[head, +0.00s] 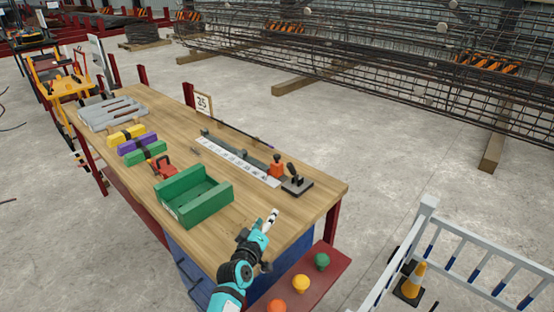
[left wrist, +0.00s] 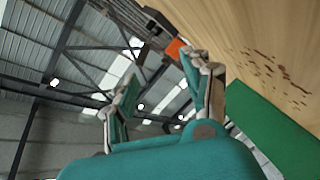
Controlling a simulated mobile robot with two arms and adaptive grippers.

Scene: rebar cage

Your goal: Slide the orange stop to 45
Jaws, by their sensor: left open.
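The orange stop (head: 277,167) sits near the right end of a grey rail (head: 250,161) with a white numbered scale (head: 238,162) along its front. The scale numbers are too small to read. An orange patch, probably the stop, shows in the left wrist view (left wrist: 176,47). My left gripper (head: 271,219) is over the front right part of the workbench, apart from the stop and nearer the camera. Its fingers (left wrist: 158,70) are spread, with nothing between them. My right gripper is not in view.
On the workbench (head: 320,190), a black-handled device (head: 296,182) stands right of the stop. A green open box (head: 195,203) lies left of my gripper. A sign (head: 203,104), apparently reading 35, stands behind. Coloured knobs (head: 301,284) sit on a red shelf in front.

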